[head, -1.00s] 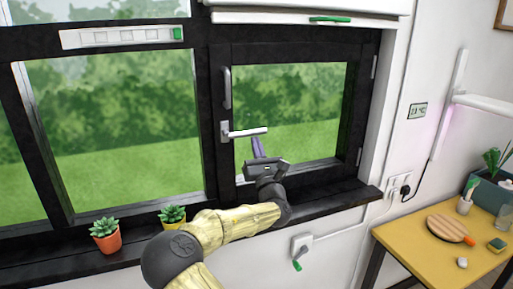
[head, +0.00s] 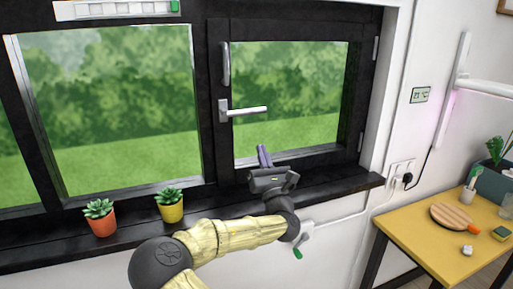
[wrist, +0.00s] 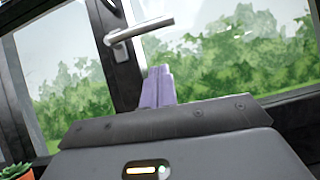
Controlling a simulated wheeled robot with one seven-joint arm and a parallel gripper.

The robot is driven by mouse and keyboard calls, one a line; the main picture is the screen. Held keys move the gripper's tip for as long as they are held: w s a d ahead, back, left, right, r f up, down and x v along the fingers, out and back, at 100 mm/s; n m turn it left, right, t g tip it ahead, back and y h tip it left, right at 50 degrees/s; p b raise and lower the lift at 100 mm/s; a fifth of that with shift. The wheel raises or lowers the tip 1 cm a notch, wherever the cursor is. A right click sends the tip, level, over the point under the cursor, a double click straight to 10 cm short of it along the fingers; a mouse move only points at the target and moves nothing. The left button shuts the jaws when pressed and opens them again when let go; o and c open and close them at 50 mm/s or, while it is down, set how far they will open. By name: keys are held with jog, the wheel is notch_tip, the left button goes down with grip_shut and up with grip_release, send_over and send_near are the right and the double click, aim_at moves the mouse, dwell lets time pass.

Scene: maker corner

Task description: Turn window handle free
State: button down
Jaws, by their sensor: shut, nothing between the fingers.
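The window handle (head: 243,111) is a silver lever on the left frame of the right window sash. It points right, roughly level, and also shows in the wrist view (wrist: 140,29). My gripper (head: 264,156) has purple fingers, shut and empty. It is below the lever and apart from it, in front of the lower part of the sash. In the wrist view the fingers (wrist: 158,86) stand upright, pressed together, below the lever. The sash (head: 290,105) looks closed in its dark frame.
A fixed vertical grip (head: 225,63) is above the handle. An orange pot (head: 102,223) and a yellow pot (head: 171,210) with succulents stand on the dark sill (head: 330,187). A yellow table (head: 415,237) with small items is at the right. The space around the handle is clear.

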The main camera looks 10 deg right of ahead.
jog(key=b+v, duration=0.1)
jog(key=v, duration=0.3)
jog(key=shift+s+d+f, duration=0.15)
jog(key=shift+s, duration=0.05)
